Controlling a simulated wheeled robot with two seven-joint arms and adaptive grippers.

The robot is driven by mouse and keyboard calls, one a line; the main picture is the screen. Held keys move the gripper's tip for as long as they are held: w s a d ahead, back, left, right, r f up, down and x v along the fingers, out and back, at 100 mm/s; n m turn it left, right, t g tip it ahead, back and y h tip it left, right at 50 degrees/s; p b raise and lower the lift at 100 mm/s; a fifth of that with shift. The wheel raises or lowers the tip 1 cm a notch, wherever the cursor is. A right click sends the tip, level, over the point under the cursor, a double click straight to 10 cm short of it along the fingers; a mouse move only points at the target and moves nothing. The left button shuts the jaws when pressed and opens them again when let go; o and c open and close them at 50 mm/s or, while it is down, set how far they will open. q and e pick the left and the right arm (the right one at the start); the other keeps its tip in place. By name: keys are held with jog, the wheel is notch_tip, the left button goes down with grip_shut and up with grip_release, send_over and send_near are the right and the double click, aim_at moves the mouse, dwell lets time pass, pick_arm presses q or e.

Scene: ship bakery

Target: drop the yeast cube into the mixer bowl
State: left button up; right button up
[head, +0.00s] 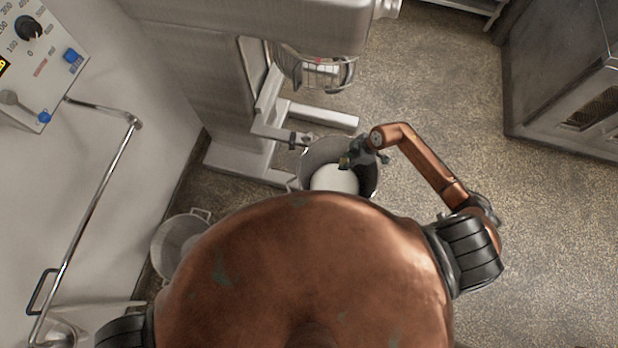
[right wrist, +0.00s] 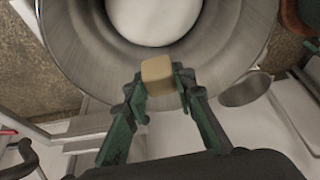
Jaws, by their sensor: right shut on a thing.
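The yeast cube (right wrist: 157,74) is a small tan block held between the fingertips of my right gripper (right wrist: 159,84) in the right wrist view. The mixer bowl (right wrist: 222,42) is a metal bowl with white contents (right wrist: 160,18) inside. In the head view the mixer bowl (head: 367,178) stands in front of the mixer, and my right gripper (head: 350,160) is over its opening. The cube appears over the inside of the bowl, apart from the white contents as far as I can tell. My left gripper is not in view.
The large grey mixer (head: 190,70) with its wire guard (head: 318,70) stands behind the bowl. Another metal pot (head: 172,238) is on the floor at left. A wall rail (head: 92,205) and control panel (head: 38,60) are at left. The floor at right (head: 430,90) is clear.

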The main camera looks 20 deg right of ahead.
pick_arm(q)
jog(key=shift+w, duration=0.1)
pick_arm(e)
jog(key=o, duration=1.1)
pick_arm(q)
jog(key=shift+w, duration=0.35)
pick_arm(e)
jog(key=shift+o, duration=0.2)
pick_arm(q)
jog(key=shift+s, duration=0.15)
pick_arm(e)
jog(key=v, duration=1.2)
